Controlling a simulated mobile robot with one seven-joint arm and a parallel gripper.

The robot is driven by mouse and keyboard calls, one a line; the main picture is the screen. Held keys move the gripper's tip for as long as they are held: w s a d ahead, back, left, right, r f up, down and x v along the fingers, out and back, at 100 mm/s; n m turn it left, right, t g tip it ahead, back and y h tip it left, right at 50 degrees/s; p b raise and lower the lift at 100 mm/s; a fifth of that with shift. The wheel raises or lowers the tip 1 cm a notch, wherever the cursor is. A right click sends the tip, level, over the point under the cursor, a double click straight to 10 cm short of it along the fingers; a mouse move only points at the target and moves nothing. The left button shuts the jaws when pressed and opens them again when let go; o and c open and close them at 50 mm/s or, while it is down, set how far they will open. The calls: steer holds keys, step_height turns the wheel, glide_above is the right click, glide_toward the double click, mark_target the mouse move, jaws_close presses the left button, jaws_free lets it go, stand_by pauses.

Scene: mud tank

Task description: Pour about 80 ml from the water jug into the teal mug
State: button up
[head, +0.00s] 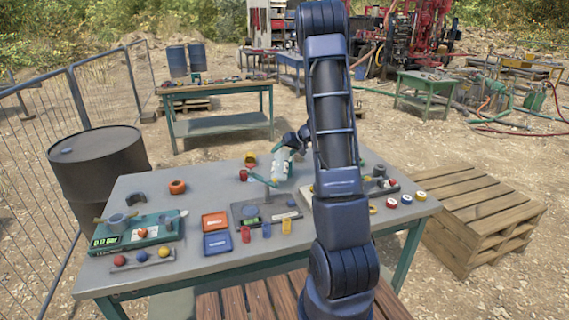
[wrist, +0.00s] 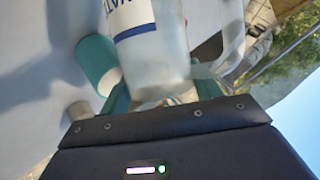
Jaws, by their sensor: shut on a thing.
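The water jug (wrist: 165,62) is clear, with a white label bearing blue letters. It fills the middle of the wrist view, with its handle on the right. My gripper (wrist: 166,94) is shut on the jug. In the head view, my gripper (head: 291,146) is at the far part of the table, and the pale jug (head: 281,167) shows just below it, partly hidden. The teal mug (wrist: 97,62) is left of the jug in the wrist view, with a pale end facing down and right. I cannot make out the mug clearly in the head view, nor any water level.
The grey table (head: 150,190) holds a teal scale (head: 140,232), an orange box (head: 215,221), a blue box (head: 217,243) and a small stand (head: 265,190) near the jug. Several small coloured parts lie about. A dark drum (head: 98,165) stands left; a wooden pallet (head: 480,205) is right.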

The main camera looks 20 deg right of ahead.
mark_target(283, 157)
steer(key=shift+s, duration=0.1)
stand_by(0.3)
steer(key=shift+s+a+f+n+t+h, duration=0.2)
steer(key=shift+s+f+n+t+h, duration=0.1)
steer(key=shift+t, duration=0.3)
steer(key=shift+s+a+f+n+t+b, duration=0.2)
steer(key=shift+s+a+n+t, duration=0.05)
steer(key=shift+s+t, duration=0.2)
steer(key=shift+s+a+f+n+t+b, duration=0.15)
steer(key=shift+s+a+f+n+t, duration=0.1)
steer(key=shift+s+t, duration=0.15)
steer(key=shift+s+a+r+n+t+h+b, duration=0.2)
steer(key=shift+s+a+n+t+h+b, duration=0.15)
steer(key=shift+s, duration=0.3)
steer(key=shift+s+a+r+n+t+h, duration=0.15)
steer(key=shift+s+a+r+n+t, duration=0.1)
steer(key=shift+s+r+t, duration=0.2)
steer(key=shift+s+a+r+n+t+h, duration=0.1)
steer(key=shift+s+a+r+n+t, duration=0.1)
steer(key=shift+s+r+t, duration=0.2)
steer(key=shift+s+a+f+n+t+b, duration=0.15)
steer(key=shift+s+a+n+t+b, duration=0.1)
steer(key=shift+s+t, duration=0.1)
steer(key=shift+s+a+f+n+t+b, duration=0.1)
steer(key=shift+s+f+n+t, duration=0.05)
steer(key=shift+s+n+t, duration=0.15)
steer(key=shift+s, duration=0.1)
steer(key=shift+r, duration=0.15)
